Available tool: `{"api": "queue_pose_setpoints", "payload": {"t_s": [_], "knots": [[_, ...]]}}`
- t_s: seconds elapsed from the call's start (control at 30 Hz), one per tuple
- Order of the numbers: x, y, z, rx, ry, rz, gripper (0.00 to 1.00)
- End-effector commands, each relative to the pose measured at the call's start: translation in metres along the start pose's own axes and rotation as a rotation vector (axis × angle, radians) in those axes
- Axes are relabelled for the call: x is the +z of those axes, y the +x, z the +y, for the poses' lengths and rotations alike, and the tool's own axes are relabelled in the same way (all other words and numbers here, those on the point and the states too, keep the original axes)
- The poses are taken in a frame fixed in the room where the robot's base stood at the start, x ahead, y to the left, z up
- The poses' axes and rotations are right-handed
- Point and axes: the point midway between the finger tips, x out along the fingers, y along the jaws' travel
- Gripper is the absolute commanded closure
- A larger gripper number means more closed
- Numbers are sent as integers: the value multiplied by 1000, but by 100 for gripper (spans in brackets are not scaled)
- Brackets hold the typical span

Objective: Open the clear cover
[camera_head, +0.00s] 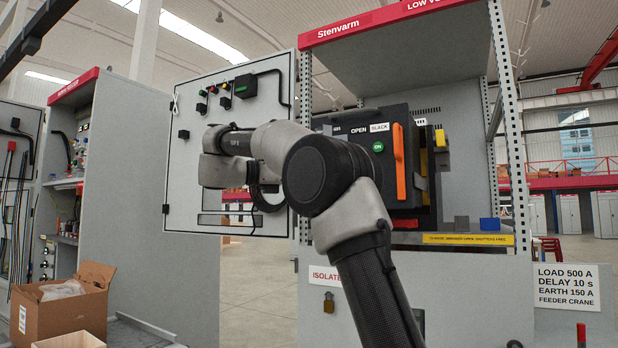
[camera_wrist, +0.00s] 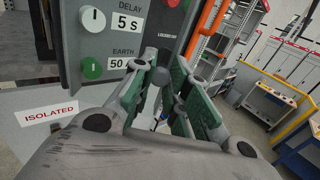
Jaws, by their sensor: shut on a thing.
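In the head view, the breaker (camera_head: 365,135) sits in the cabinet, marked OPEN and SLACK. My arm hides its left part and my gripper.
An orange handle (camera_head: 398,162) stands upright on the breaker's right side, close to my fingers in the wrist view (camera_wrist: 203,30). An open cabinet door (camera_head: 182,205) stands left of my arm. A cardboard box (camera_head: 60,308) is at the lower left.

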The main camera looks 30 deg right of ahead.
Motion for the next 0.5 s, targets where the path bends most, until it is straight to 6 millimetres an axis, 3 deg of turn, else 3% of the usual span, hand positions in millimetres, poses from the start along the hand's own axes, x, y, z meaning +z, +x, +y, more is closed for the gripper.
{"api": "queue_pose_setpoints", "payload": {"t_s": [0.03,0.07,0.2,0.5], "knots": [[0,0,0,-1,0,0,100],[0,0,0,0,0,0,82],[0,0,0,0,0,0,59],[1,0,0,1,1,0,59]]}}
